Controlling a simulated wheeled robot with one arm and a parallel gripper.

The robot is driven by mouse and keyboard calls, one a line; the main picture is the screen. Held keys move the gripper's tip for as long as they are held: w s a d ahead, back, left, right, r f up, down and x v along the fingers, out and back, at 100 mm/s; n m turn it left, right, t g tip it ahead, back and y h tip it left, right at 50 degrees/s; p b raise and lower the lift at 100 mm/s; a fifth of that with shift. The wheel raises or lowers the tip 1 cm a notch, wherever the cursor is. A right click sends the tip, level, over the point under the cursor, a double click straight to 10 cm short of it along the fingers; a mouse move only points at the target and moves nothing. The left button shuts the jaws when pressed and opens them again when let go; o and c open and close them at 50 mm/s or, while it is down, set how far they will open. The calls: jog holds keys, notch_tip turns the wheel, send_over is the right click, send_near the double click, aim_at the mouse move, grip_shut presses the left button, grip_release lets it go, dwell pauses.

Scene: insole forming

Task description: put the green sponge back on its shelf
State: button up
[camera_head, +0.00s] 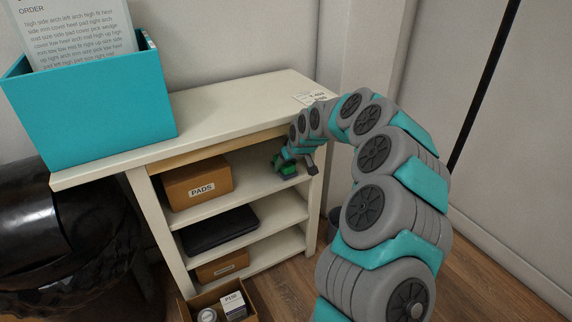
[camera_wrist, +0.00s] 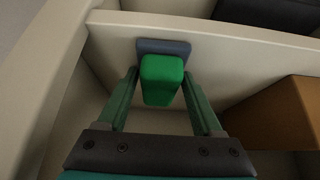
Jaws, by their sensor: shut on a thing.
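My gripper (camera_wrist: 161,78) is shut on the green sponge (camera_wrist: 162,82), which sits between its two fingers in the wrist view. In the head view my gripper reaches into the right end of the upper compartment of the white shelf unit (camera_head: 278,187). The sponge (camera_head: 287,169) shows there as a small green shape, close to the shelf board. A blue-grey block (camera_wrist: 165,46) lies just beyond the sponge, by the shelf's edge in the wrist view. Whether the sponge touches the board or the block is unclear.
A brown PADS box (camera_head: 197,184) stands left on the same shelf. A black case (camera_head: 220,230) lies on the shelf below, with another brown box (camera_head: 222,265) beneath. A teal bin (camera_head: 95,110) stands on top. An open carton (camera_head: 183,309) is on the floor.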

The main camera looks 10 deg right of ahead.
jog(key=shift+f, duration=0.1)
jog(key=o, duration=1.2)
